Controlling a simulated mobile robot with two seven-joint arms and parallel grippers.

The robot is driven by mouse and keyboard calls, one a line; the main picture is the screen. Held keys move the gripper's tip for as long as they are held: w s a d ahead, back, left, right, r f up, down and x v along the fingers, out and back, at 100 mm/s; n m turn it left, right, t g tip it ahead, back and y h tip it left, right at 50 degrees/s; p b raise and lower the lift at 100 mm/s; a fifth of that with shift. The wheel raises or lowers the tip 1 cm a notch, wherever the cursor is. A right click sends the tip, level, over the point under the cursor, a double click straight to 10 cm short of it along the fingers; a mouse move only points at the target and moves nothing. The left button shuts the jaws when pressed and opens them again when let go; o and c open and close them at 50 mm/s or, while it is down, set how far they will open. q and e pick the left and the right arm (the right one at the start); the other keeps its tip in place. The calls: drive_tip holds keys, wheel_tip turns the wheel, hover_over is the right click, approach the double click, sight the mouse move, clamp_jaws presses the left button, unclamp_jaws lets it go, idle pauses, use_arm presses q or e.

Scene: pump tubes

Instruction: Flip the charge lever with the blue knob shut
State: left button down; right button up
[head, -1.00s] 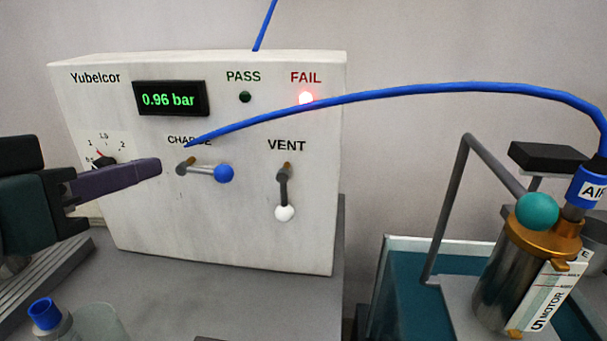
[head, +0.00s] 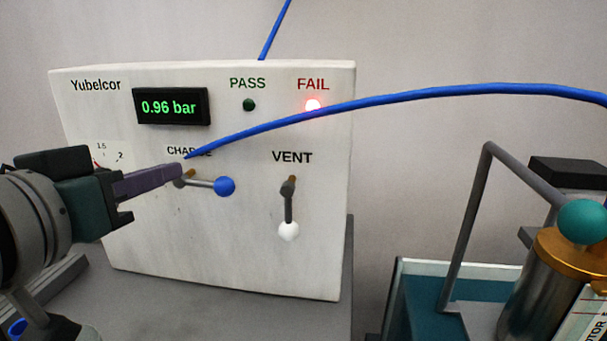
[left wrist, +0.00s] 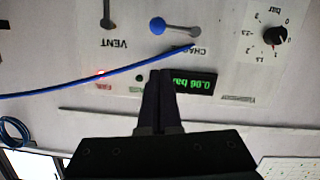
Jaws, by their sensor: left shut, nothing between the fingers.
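The charge lever with the blue knob (head: 224,186) lies nearly level on the white panel, its knob out to the right of its pivot. In the left wrist view, turned upside down, the blue knob (left wrist: 157,26) shows at the top with its grey arm. My left gripper (head: 180,172) is shut and empty, its purple fingers overlapping the pivot end of the lever in the head view. In the left wrist view the closed fingertips (left wrist: 161,74) lie apart from the knob. Whether they touch the panel or lever, I cannot tell. My right gripper is not in view.
The vent lever with its white knob (head: 289,231) hangs down to the right. A blue hose (head: 430,93) arcs across the panel just above the charge lever. The display (head: 171,107) reads 0.96 bar, and the FAIL light (head: 313,105) glows red. A metal canister (head: 538,290) stands at right.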

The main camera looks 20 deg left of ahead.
sight(220, 179)
use_arm(q)
drive_tip(key=w+a+f+b, duration=0.1)
drive_tip(key=w+f, duration=0.3)
drive_tip(key=w, duration=0.4)
drive_tip(key=shift+f, duration=0.25)
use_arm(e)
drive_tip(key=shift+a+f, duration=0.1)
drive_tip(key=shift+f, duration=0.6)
use_arm(q)
drive_tip(key=shift+a, duration=0.1)
drive_tip(key=shift+f+m, duration=0.25)
drive_tip(key=shift+m, duration=0.15)
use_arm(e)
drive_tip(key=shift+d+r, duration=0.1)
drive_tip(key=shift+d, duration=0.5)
